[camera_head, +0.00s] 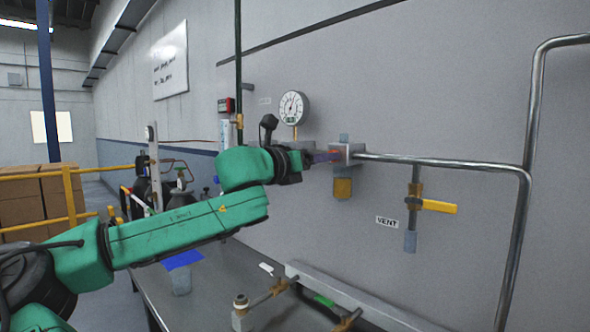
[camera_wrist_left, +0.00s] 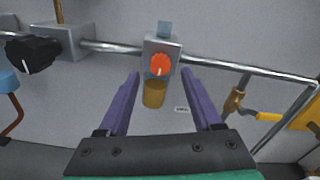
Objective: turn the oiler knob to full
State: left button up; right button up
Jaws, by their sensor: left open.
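The oiler (camera_head: 342,187) is on the wall pipe: a grey block with a pale blue top piece and an amber bowl below. In the left wrist view the orange-red oiler knob (camera_wrist_left: 160,62) is on the front of the block, with a white mark pointing roughly downward. The amber bowl (camera_wrist_left: 154,94) hangs under it. My left gripper (camera_wrist_left: 161,74) is open, its two purple fingers on either side of the knob in that view, with nothing between them. Contact with the knob cannot be told. In the head view the left gripper (camera_head: 326,157) partly covers the oiler's front. My right gripper is not in view.
A black knob (camera_wrist_left: 35,53) sits on a block left of the oiler. A round gauge (camera_head: 293,108) is above the pipe. A yellow-handled valve (camera_head: 438,206) hangs at right by a VENT label (camera_head: 387,222). Below are a bench (camera_head: 205,308) and a metal rail (camera_head: 355,298).

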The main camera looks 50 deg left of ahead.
pick_arm(q)
jog(key=s+d+p, duration=0.1)
jog(key=s+p, duration=0.3)
jog(key=s, duration=0.7)
jog(key=shift+s+d, duration=0.2)
jog(key=shift+s, duration=0.1)
jog(key=shift+r, duration=0.1)
